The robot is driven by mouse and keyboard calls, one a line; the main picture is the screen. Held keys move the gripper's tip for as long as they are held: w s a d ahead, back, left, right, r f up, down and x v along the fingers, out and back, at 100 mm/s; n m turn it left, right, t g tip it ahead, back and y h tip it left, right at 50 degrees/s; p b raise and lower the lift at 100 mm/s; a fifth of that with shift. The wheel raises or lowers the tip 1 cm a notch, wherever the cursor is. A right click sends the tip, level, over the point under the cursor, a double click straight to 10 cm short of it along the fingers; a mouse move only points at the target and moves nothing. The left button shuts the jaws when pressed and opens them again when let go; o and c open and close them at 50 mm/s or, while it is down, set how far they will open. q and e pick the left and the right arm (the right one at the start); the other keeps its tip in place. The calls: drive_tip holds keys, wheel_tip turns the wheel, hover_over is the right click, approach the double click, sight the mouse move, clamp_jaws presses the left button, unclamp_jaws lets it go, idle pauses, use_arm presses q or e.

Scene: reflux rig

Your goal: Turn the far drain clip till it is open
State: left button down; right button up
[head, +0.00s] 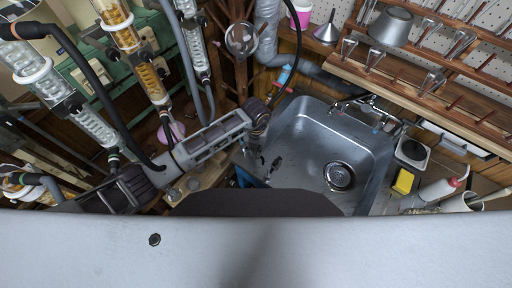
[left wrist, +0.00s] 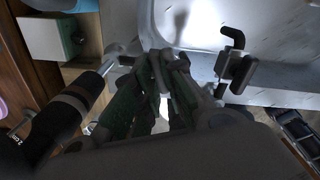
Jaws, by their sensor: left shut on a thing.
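My left gripper (left wrist: 165,66) is shut on a small part at the edge of a pale metal surface in the left wrist view. The fingers hide most of that part; I take it to be the far drain clip, but its turn angle cannot be read. A second black clip-like part with a bent handle (left wrist: 236,66) stands to the right of the fingers, apart from them. In the head view my left arm reaches from the left to the left side of the steel sink (head: 375,160); its fingertips are hard to make out. My right gripper is not in view.
Glass condensers (head: 101,127) and tubing stand at the left, close to my left arm. A wooden rack (head: 420,90) runs behind the sink. A yellow sponge (head: 403,181) lies at the right. The sink basin is mostly clear. A white box (left wrist: 48,37) shows at upper left in the wrist view.

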use_arm(q)
drive_tip(key=c, duration=1.5)
unclamp_jaws()
drive_tip(key=shift+m, duration=0.9)
drive_tip(key=shift+m, duration=0.6)
drive_tip(key=shift+m+b, duration=0.4)
drive_tip(key=shift+m, duration=0.4)
